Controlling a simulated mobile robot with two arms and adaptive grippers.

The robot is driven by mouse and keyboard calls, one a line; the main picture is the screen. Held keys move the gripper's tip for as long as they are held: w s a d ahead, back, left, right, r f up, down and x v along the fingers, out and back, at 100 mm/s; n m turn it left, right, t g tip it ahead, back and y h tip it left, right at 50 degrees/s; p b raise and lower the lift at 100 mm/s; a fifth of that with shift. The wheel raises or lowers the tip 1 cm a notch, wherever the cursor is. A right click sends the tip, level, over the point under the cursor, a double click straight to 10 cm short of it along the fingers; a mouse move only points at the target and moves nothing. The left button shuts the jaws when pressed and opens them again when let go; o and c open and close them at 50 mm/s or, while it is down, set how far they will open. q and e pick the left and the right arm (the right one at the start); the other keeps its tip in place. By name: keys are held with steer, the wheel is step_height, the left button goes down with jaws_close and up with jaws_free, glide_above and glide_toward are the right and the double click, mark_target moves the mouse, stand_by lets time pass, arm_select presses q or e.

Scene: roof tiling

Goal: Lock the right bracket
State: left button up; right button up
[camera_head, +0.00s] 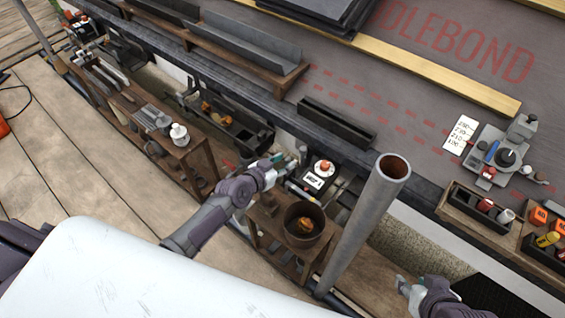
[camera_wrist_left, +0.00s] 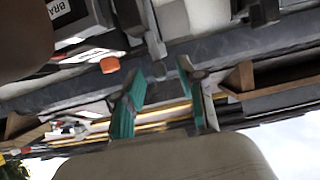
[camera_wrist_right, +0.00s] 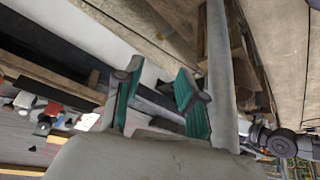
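My left gripper (camera_head: 283,164) is over the narrow gap beside the dark rail, close to a small box with a red knob (camera_head: 323,168). In the left wrist view its green-padded fingers (camera_wrist_left: 158,98) stand apart with nothing between them. A grey metal piece (camera_wrist_left: 155,42) shows beyond the fingertips, apart from them. A box labelled "BRA…" (camera_wrist_left: 75,22) and an orange-red knob (camera_wrist_left: 110,65) are to the left there. My right gripper (camera_head: 404,284) is low at the right, open and empty (camera_wrist_right: 158,92) in its wrist view. I cannot tell which part is the right bracket.
A tall grey pipe (camera_head: 362,225) stands between my two grippers. A wooden stand with a dark pot (camera_head: 304,222) is below the left gripper. The roof surface (camera_head: 420,85) holds a black trough (camera_head: 337,122), a gauge device (camera_head: 500,152) and bins of coloured parts (camera_head: 482,208).

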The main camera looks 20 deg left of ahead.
arm_select(q)
jaws_close()
